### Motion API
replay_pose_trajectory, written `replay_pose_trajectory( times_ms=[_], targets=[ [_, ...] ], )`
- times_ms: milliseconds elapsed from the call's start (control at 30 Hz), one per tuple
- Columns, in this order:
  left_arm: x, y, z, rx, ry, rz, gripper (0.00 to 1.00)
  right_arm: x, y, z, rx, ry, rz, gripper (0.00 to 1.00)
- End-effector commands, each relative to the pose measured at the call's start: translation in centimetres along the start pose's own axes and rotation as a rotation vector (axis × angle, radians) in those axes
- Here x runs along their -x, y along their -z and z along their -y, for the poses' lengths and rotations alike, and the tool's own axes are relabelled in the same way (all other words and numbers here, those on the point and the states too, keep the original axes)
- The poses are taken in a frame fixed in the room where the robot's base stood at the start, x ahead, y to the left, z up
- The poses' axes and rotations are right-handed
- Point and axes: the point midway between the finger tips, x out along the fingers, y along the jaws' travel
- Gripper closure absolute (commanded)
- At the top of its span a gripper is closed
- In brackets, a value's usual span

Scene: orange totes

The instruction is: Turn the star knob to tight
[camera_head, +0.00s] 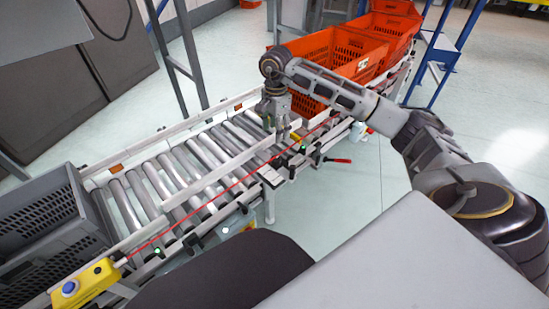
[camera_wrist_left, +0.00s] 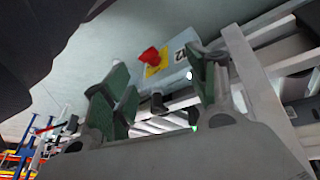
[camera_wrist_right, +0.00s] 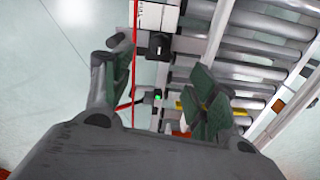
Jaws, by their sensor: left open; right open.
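A small black knob (camera_wrist_right: 158,44) sits below a white labelled plate at the conveyor's side rail, in the right wrist view; its star shape and any tight mark are too small to make out. My right gripper (camera_wrist_right: 160,78) is open and empty, with the knob beyond its fingers. In the head view my right gripper (camera_head: 281,132) hangs over the conveyor's near rail. My left gripper (camera_wrist_left: 158,88) is open and empty in its own wrist view, outside the head view. A black knob-like part (camera_wrist_left: 158,104) shows between its fingers; I cannot tell if it is the same knob.
The roller conveyor (camera_head: 165,180) runs diagonally, with a red cord (camera_head: 190,219) along its near side. Orange totes (camera_head: 340,52) stand at the far end and a grey crate (camera_head: 45,235) at the left. A yellow box (camera_head: 88,283) with a blue button stands near. A red-handled lever (camera_head: 337,160) sticks out.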

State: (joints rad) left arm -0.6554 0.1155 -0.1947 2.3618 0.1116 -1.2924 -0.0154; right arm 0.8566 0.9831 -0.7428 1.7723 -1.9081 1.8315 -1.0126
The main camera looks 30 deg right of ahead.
Motion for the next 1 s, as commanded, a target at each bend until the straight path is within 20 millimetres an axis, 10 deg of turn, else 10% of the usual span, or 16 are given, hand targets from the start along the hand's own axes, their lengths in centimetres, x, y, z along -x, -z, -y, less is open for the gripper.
replay_pose_trajectory(
  times_ms=[1000],
  targets=[
    [-6.2,-1.7,-0.6,0.041,-0.058,-0.106,0.42,-9.8,-0.1,-0.1,0.0,-0.003,0.003,0.42]
  ],
)
